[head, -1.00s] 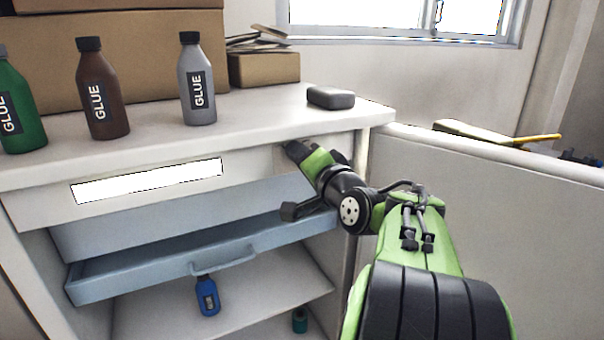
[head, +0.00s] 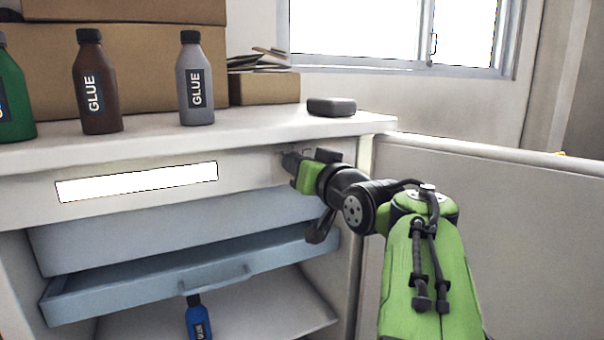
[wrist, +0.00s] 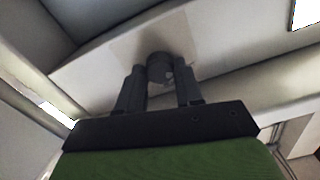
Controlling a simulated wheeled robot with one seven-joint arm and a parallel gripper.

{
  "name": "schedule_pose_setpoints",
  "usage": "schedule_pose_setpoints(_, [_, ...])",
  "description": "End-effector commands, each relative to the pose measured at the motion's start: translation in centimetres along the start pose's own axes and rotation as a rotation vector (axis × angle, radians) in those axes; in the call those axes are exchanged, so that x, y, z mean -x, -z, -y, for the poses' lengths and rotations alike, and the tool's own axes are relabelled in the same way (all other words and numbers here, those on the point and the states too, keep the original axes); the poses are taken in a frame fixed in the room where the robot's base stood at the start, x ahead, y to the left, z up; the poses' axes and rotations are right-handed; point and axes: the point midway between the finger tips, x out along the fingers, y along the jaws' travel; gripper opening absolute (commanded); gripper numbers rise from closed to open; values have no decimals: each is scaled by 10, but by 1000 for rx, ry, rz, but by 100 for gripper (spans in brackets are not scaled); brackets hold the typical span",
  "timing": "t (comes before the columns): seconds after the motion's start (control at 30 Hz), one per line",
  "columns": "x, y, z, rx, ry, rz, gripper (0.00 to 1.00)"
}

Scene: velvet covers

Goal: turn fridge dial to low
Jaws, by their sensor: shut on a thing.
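The fridge (head: 120,225) is a white open cabinet with a pale panel below its top. The dial (wrist: 160,68) is a small dark grey round knob on that panel, seen in the wrist view between my fingertips. My gripper (wrist: 161,78) is shut on the dial, with one finger on each side of it. In the head view my gripper (head: 288,162) reaches the right end of the panel, and the dial is mostly hidden behind it. I cannot read any setting marks around the dial.
A blue drawer (head: 150,285) sits inside above a blue bottle (head: 198,318). An open door (head: 480,240) stands right of my arm.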

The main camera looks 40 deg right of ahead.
Motion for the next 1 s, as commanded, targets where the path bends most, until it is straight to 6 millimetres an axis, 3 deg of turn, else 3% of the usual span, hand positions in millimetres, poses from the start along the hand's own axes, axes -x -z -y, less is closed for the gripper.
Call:
schedule_pose_setpoints(0.63, [0,-2,0,50,-1,7,5])
schedule_pose_setpoints(0.67, [0,-2,0,50,-1,7,37])
schedule_pose_setpoints(0.8, [0,-1,0,50,-1,5,58])
schedule_pose_setpoints(1.0, [0,-1,0,50,0,3,61])
